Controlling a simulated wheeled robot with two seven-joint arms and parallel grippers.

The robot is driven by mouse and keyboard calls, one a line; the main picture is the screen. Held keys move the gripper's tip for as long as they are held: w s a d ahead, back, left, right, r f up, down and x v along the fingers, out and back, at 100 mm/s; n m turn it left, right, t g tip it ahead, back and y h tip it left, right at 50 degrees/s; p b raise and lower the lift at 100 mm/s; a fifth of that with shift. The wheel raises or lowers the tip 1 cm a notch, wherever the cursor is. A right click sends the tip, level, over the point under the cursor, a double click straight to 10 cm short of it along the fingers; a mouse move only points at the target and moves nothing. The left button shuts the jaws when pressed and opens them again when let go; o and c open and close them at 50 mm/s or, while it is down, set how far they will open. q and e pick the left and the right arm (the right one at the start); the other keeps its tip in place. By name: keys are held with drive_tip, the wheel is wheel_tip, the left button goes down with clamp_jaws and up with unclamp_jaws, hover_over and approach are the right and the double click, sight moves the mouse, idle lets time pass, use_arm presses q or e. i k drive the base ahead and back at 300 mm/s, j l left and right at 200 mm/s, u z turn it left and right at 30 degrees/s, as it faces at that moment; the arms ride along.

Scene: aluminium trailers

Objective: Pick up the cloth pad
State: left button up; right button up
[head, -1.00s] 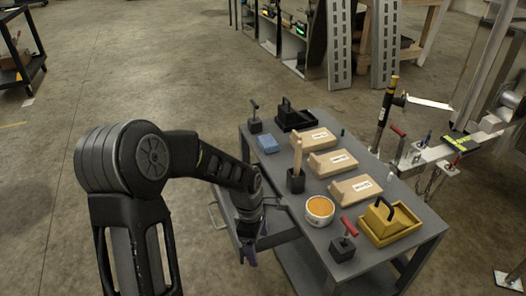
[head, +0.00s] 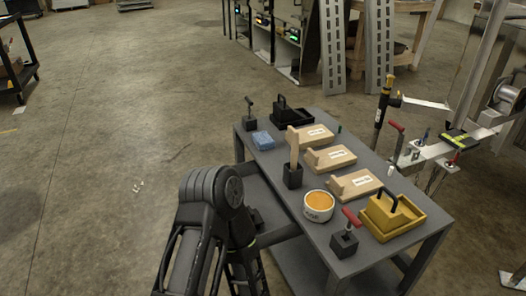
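The cloth pad is a small folded blue pad (head: 262,140) lying flat near the far left corner of the grey table. My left arm is folded in front of the table's left side. My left gripper (head: 250,283) hangs low at the bottom edge, below the tabletop and well apart from the pad. Its fingers are dark and partly cut off, so I cannot tell whether they are open. My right gripper is not in view.
Beside the pad are a black clamp (head: 250,118) and a black tray (head: 291,118). A wooden handle in a black block (head: 292,176), several tan boxes, a white tub (head: 319,206) and a yellow tray (head: 393,217) fill the table.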

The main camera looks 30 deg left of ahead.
sight(263, 140)
drive_tip(key=j+z, duration=0.15)
drive_tip(key=j, duration=0.25)
drive_tip(key=j+z, duration=0.15)
drive_tip(key=j, duration=0.25)
drive_tip(key=k+j+z, duration=0.2)
drive_tip(key=j, duration=0.2)
drive_tip(key=j+z, duration=0.15)
drive_tip(key=j, duration=0.3)
drive_tip(key=k+j+z, duration=0.15)
drive_tip(key=j, duration=0.2)
drive_tip(key=j+z, duration=0.15)
drive_tip(key=j, duration=0.25)
drive_tip(key=k+j+z, duration=0.2)
drive_tip(key=j, duration=0.15)
